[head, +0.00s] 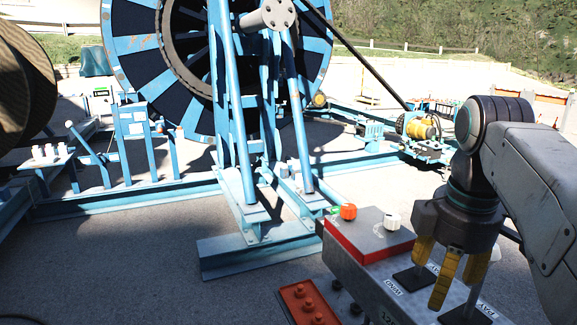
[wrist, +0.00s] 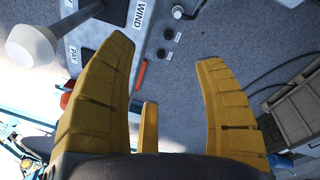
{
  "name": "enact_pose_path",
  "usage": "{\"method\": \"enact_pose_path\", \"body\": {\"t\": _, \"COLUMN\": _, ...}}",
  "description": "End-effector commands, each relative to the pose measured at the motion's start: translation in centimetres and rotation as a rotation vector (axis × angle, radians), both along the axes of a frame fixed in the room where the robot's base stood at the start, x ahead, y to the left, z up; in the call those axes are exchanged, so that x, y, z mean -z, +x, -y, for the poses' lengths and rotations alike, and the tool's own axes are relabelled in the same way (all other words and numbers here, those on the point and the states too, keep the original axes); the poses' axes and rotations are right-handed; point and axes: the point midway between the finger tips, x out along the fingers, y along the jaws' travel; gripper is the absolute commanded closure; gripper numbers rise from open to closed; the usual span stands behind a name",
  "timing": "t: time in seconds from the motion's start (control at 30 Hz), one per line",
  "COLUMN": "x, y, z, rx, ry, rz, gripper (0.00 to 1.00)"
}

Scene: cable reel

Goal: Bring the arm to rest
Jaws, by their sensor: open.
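My gripper (head: 445,275) hangs at the right in the head view, its yellow fingers pointing down over the grey control console (head: 350,268). In the wrist view my gripper (wrist: 165,75) has its fingers spread wide, with nothing held between them. The console's labelled panel, with a WIND label (wrist: 138,13), shows partly behind the left finger. A pale round knob (wrist: 31,45) is left of the fingers. In the head view an orange knob (head: 348,211) and a white knob (head: 391,221) stand on the red-edged box. The fingers partly hide the console's right part.
A large blue cable reel (head: 137,60) stands behind on a blue frame (head: 120,203). A brown drum (head: 22,85) is at the left edge. A red plate with buttons (head: 305,303) sits beside the console. Grey ground (head: 140,265) is open at the front left. A crate-like box (wrist: 300,110) shows at the wrist view's right.

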Motion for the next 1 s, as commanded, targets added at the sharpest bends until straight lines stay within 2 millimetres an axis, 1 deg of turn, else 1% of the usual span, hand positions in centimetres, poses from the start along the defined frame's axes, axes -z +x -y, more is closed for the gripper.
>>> {"method": "enact_pose_path", "body": {"t": 0.03, "x": 0.7, "y": -0.9, "z": -0.5, "rx": 0.048, "ry": 0.007, "rz": 0.014, "gripper": 0.36}}
{"method": "enact_pose_path", "body": {"t": 0.17, "x": 3.1, "y": -2.9, "z": -1.7, "rx": 0.213, "ry": 0.038, "rz": 0.067, "gripper": 0.36}}
{"method": "enact_pose_path", "body": {"t": 0.4, "x": 8.5, "y": -7.0, "z": -3.6, "rx": 0.524, "ry": 0.123, "rz": 0.159, "gripper": 0.36}}
{"method": "enact_pose_path", "body": {"t": 0.6, "x": 13.0, "y": -10.0, "z": -4.6, "rx": 0.737, "ry": 0.206, "rz": 0.215, "gripper": 0.36}}
{"method": "enact_pose_path", "body": {"t": 0.7, "x": 14.8, "y": -11.2, "z": -4.9, "rx": 0.815, "ry": 0.24, "rz": 0.232, "gripper": 0.36}}
{"method": "enact_pose_path", "body": {"t": 0.83, "x": 16.5, "y": -12.1, "z": -5.1, "rx": 0.887, "ry": 0.271, "rz": 0.247, "gripper": 0.36}}
{"method": "enact_pose_path", "body": {"t": 1.0, "x": 17.4, "y": -12.7, "z": -5.3, "rx": 0.93, "ry": 0.292, "rz": 0.255, "gripper": 0.36}}
